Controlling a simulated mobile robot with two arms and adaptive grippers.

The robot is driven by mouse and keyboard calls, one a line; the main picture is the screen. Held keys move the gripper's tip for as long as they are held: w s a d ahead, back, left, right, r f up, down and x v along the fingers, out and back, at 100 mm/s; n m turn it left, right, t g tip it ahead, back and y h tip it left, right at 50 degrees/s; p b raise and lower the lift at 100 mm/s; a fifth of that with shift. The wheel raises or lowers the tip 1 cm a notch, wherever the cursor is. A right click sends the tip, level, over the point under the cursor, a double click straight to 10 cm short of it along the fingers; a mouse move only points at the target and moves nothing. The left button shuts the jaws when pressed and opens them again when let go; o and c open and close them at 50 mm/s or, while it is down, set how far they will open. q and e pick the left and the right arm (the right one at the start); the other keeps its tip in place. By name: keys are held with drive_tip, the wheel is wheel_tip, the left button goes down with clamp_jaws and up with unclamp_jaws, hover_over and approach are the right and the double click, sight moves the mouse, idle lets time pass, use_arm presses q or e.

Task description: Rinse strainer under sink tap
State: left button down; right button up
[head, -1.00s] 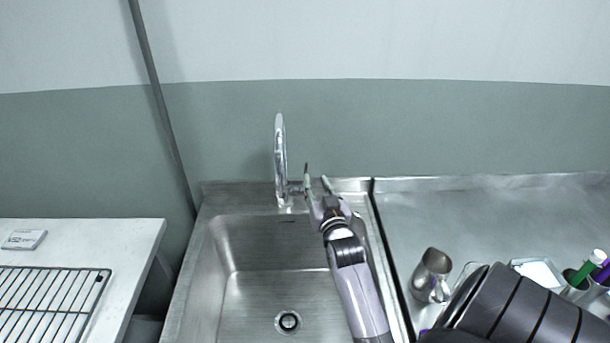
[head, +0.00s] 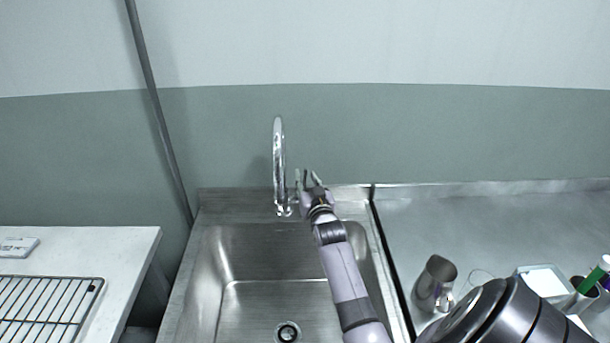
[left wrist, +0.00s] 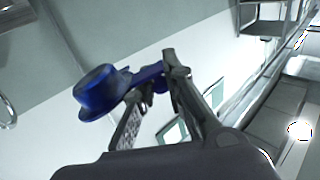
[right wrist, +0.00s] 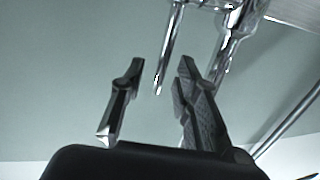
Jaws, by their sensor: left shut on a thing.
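The blue strainer (left wrist: 97,92), cup-shaped with a rim and a short handle, shows only in the left wrist view. My left gripper (left wrist: 152,82) is shut on its handle. The chrome tap (head: 279,160) stands at the back of the steel sink (head: 255,300). My right gripper (head: 309,180) is just right of the tap's base. In the right wrist view its fingers (right wrist: 160,72) are apart, with a thin chrome part of the tap (right wrist: 170,50) seen in the gap. I cannot tell whether they touch it. No water shows.
Right of the sink, a metal pitcher (head: 434,283) and a white tray (head: 542,281) stand on the steel counter (head: 480,225). A white table (head: 95,243) with a wire rack (head: 50,300) is at the left. The sink basin looks empty.

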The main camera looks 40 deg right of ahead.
drive_tip(key=shift+x, duration=1)
drive_tip(key=shift+c, duration=0.6)
clamp_jaws()
